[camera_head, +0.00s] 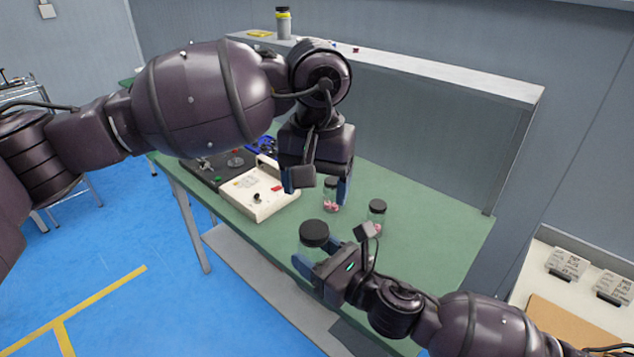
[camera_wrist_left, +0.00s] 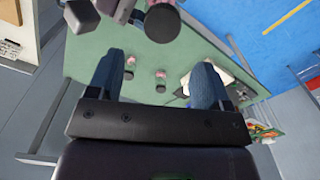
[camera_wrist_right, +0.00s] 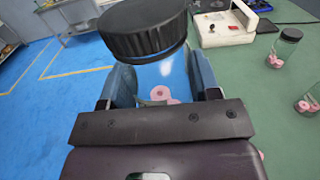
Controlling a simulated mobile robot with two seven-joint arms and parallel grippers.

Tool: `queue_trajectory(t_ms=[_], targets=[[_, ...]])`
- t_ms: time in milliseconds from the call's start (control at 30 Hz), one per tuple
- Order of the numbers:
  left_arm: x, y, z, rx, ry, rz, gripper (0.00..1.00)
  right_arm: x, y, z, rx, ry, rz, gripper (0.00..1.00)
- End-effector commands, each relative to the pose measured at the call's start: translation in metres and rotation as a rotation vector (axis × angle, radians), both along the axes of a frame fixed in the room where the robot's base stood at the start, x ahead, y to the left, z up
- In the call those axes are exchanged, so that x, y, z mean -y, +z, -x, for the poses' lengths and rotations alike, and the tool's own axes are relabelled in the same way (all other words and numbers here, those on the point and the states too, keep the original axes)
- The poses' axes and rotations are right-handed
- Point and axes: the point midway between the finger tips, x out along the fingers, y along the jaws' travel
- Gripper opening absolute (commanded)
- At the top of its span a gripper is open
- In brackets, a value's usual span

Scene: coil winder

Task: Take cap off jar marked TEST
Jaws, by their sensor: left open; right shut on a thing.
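A clear jar (camera_wrist_right: 168,80) with a wide black cap (camera_head: 314,233) and pink rings inside is between the fingers of my right gripper (camera_wrist_right: 160,92), which is shut on it. The cap is on the jar, and it fills the top of the right wrist view (camera_wrist_right: 142,30). The jar is held above the table's front edge, slightly tilted. My left gripper (camera_head: 316,188) is open and empty, pointing down above the table, behind the held jar. Two more black-capped jars, a left one (camera_head: 331,197) and a right one (camera_head: 376,217), stand on the table. No TEST marking is legible.
A cream device (camera_head: 258,194) and a dark panel (camera_head: 205,172) stand on the green table (camera_head: 440,240), left of the jars. A grey partition with a shelf (camera_head: 440,75) rises behind. The table's right part is clear. A side table (camera_head: 540,270) holds grey boxes.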

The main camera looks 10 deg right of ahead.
Motion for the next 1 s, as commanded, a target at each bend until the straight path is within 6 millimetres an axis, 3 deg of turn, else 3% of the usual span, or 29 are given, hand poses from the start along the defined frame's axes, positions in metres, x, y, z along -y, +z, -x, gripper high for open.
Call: queue_trajectory(t_ms=[167, 633, 1000], targets=[[0.0, -0.008, 0.0, -0.003, -0.024, 0.002, 0.73, 0.0, 0.0, 0.0, 0.001, 0.0, -0.001, 0.0], [0.001, -0.067, 0.001, -0.005, -0.021, 0.005, 0.73, 0.0, 0.0, 0.0, 0.001, 0.0, -0.001, 0.0], [0.001, -0.08, 0.0, -0.002, -0.021, 0.004, 0.73, 0.0, 0.0, 0.0, 0.001, 0.0, -0.001, 0.0]])
